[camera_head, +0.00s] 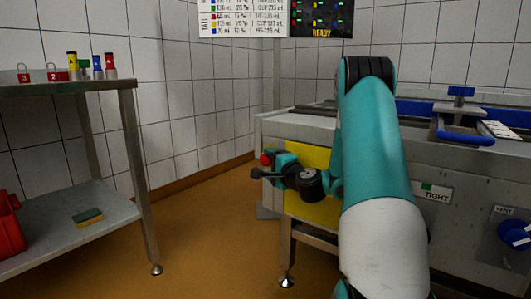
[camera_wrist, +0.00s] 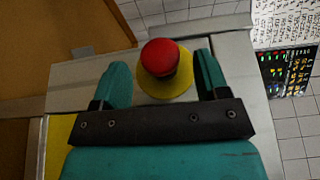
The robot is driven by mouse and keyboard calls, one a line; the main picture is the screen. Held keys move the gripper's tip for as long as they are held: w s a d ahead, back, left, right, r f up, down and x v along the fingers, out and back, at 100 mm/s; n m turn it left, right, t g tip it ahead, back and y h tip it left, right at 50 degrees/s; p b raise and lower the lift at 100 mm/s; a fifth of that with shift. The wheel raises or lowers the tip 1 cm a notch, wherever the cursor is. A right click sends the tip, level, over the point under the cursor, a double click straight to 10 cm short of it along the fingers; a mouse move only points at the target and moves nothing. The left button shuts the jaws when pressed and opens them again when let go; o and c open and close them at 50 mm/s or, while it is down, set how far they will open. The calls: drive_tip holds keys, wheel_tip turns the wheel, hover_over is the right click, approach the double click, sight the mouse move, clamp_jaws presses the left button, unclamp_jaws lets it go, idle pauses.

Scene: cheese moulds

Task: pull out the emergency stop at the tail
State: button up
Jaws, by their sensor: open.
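The emergency stop (camera_wrist: 160,57) is a red round button on a yellow disc, seen nearly face-on in the wrist view. In the head view its red cap (camera_head: 265,158) shows at the left end of the grey machine, partly hidden by my gripper. My gripper (camera_wrist: 161,66) is open, with one teal finger on each side of the button. Gaps show between both fingers and the red cap. The depth of the fingertips against the button is hard to tell. In the head view my gripper (camera_head: 268,170) is at the machine's left end.
The machine (camera_head: 450,215) has a yellow panel (camera_head: 312,208) under my wrist.

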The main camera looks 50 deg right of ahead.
sight(262, 162)
drive_tip(key=shift+x, duration=1.7)
drive_tip(key=c, duration=1.3)
drive_tip(key=shift+o, duration=0.2)
drive_tip(key=shift+a, duration=0.95)
drive_tip(key=o, duration=1.3)
drive_tip(key=shift+s, duration=0.1)
drive_tip(key=shift+c, duration=0.2)
